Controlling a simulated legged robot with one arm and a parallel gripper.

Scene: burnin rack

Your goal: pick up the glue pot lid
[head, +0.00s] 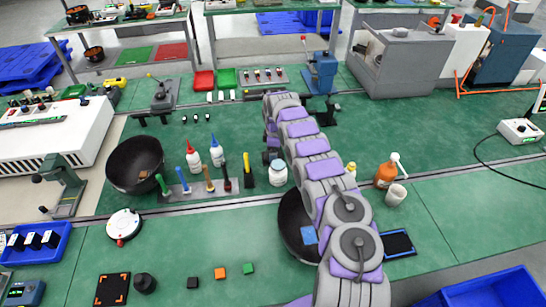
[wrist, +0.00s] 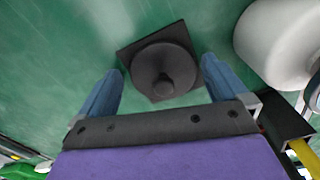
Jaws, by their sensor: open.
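The glue pot lid looks like a black round disc with a raised knob (wrist: 163,82) in the wrist view. It sits on a dark square piece on the green surface. My gripper (wrist: 161,68) is open, with one blue finger on each side of the lid and nothing gripped. A white pot (wrist: 284,42) stands just right of the right finger. In the head view the white pot (head: 278,173) stands below the end of my arm. The lid is hard to make out there.
A black block with a yellow handle (head: 248,172) stands left of the pot, near a rack of coloured handles (head: 195,190). White bottles (head: 216,153) stand behind that rack. A black bowl (head: 292,222) lies partly behind my arm. An orange bottle (head: 385,173) stands to the right.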

